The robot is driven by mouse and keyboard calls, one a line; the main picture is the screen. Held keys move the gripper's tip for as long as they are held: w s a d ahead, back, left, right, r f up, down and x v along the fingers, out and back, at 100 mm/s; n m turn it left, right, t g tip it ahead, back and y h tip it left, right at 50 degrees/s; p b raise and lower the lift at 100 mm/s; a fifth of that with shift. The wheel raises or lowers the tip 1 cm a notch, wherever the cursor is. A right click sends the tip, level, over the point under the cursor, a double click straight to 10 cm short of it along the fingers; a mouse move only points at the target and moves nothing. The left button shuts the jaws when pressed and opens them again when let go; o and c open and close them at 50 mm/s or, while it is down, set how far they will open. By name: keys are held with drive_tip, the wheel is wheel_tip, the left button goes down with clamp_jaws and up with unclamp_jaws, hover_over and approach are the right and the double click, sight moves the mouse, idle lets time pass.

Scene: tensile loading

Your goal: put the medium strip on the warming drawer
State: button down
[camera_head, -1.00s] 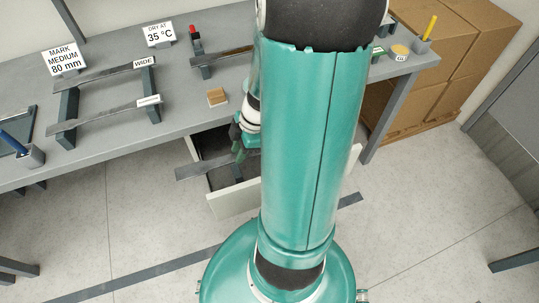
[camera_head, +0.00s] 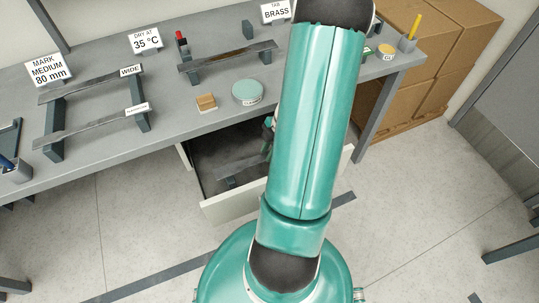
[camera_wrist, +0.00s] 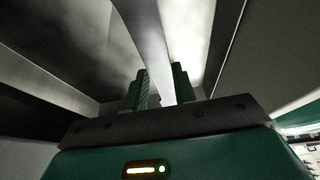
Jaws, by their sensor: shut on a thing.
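The warming drawer (camera_head: 236,207) is pulled open below the bench, with a dark interior. A bare grey strip, taken as the medium strip (camera_head: 238,172), is over the drawer's interior, inside its walls; I cannot tell whether it touches the floor. My gripper (camera_wrist: 161,88) is shut on this strip, which runs up between the two green fingers in the wrist view (camera_wrist: 150,38). In the head view my arm hides most of the gripper and the strip's right end.
The bench holds a rack with a strip labelled WIDE (camera_head: 90,83) and another labelled strip (camera_head: 92,129). A third strip (camera_head: 230,56) lies on supports behind a wooden block (camera_head: 206,102) and a round pale-green container (camera_head: 247,92). Cardboard boxes (camera_head: 450,70) stand right.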

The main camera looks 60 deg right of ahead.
drive_tip(key=shift+d+f, duration=0.2)
drive_tip(key=shift+f, duration=1.55)
drive_tip(key=shift+f, duration=0.15)
drive_tip(key=c, duration=1.1)
unclamp_jaws()
